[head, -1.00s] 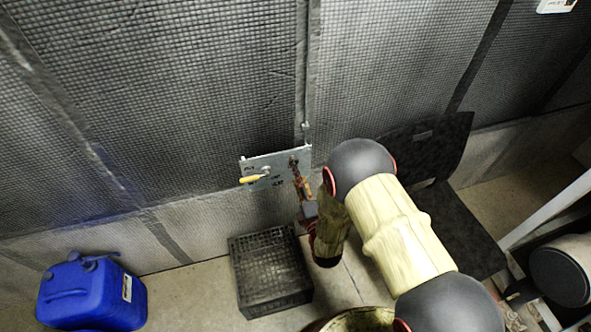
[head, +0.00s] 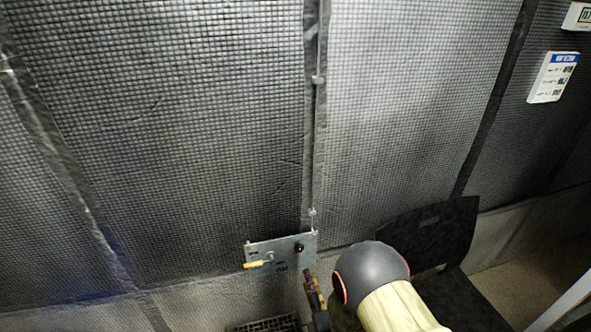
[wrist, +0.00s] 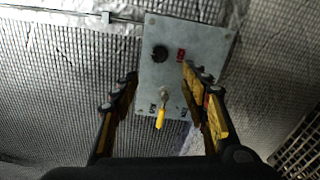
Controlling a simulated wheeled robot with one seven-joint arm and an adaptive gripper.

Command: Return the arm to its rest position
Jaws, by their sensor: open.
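My gripper (wrist: 160,105) is open in the wrist view, its two black and yellow fingers apart with nothing between them. Beyond the fingers is a grey metal panel (wrist: 200,45) with a yellow-handled lever, a dark round knob and a small red mark. In the head view the panel (head: 286,246) is mounted low on the wall, and my gripper (head: 315,300) shows just below and right of it. My arm reaches up from the bottom right. The gap between the fingertips and the panel cannot be judged exactly.
A black chair (head: 447,232) stands right of my arm. A dark crate (head: 268,326) barely shows at the bottom edge. The quilted wall (head: 200,120) has a vertical conduit (head: 317,110) above the panel. A white sign (head: 552,77) hangs at upper right.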

